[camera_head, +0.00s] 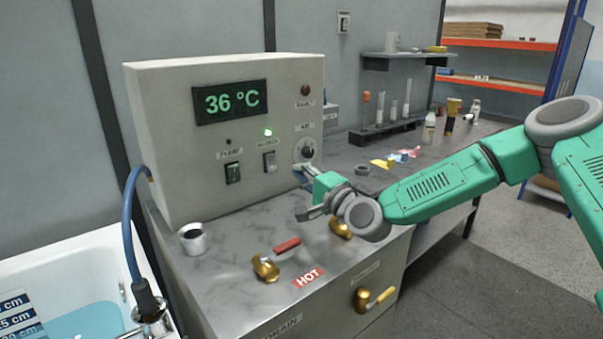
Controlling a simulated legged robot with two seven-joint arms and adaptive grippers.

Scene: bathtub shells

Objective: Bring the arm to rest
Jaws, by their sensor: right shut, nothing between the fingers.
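My right arm comes in from the right in green and grey, and reaches across the counter to the control box. Its gripper (304,171) is shut and empty, just below the dark round knob (307,151) on the box's front. I cannot tell whether the fingertips touch the knob or its plate. The grey control box (222,145) has a green display (231,101) reading 36 °C and a lit green lamp. My left gripper is not in view.
A red-handled brass valve (267,266) and a metal cup (193,239) stand on the counter (230,283). Another brass valve (341,229) sits below my wrist. A white tub (70,262) with water is at left. Test tubes and bottles stand behind my forearm. Open floor lies at lower right.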

